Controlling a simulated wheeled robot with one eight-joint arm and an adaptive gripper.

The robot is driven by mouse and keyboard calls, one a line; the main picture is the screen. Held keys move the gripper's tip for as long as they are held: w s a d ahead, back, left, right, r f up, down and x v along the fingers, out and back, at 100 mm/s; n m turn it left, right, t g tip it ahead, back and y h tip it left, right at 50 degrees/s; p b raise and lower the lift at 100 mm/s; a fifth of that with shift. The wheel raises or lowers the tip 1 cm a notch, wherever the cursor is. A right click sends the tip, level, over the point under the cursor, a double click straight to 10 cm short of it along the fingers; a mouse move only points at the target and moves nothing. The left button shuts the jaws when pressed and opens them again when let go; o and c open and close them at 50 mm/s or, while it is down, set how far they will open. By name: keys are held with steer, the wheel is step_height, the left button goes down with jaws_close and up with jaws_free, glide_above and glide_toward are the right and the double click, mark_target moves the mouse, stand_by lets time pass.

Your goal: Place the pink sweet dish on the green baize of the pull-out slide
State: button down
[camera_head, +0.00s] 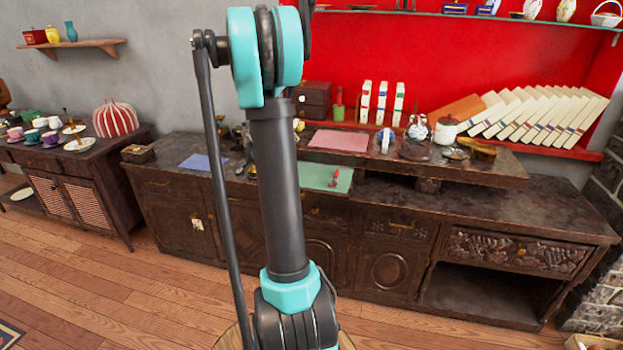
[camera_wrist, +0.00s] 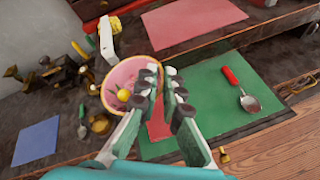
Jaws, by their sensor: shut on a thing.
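In the wrist view my gripper (camera_wrist: 160,80) is shut on the near right rim of the pink sweet dish (camera_wrist: 138,66). In the head view the baize (camera_head: 318,172) lies on the slide at the cabinet front, partly behind my arm. My arm hides the dish and gripper there.
A spoon with a red handle (camera_wrist: 230,76) lies on the right of the baize. A pink mat (camera_wrist: 190,24) is on the raised shelf behind, and a blue mat (camera_wrist: 36,141) lies left. Small brass items (camera_wrist: 100,124) stand left of the dish. The baize's middle is bare.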

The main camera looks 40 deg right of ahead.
mark_target(315, 182)
steer(key=s+d+r+m+g+h, duration=0.1)
steer(key=s+d+r+m+g, duration=0.25)
steer(key=s+d, duration=0.3)
steer(key=shift+t, duration=0.25)
steer(key=f, duration=1.9)
steer(key=shift+w+d, duration=0.2)
steer(key=shift+w, duration=0.1)
steer(key=c, duration=1.7)
jaws_free()
steer(key=shift+a+r, duration=0.1)
steer(key=v, duration=1.1)
steer(key=s+a+f+m+y, duration=0.1)
steer(key=s+a+m+y, duration=0.3)
steer(key=s+a, duration=0.4)
steer(key=s+a+f+m+y, duration=0.1)
steer(key=s+a+m+y, duration=0.3)
steer(key=a, duration=1)
steer(key=s+a+f+m+y, duration=0.2)
steer(key=s+a+m, duration=0.5)
steer(key=s+a, duration=0.5)
steer(key=shift+t+y, duration=0.4)
steer(key=shift+y, duration=0.5)
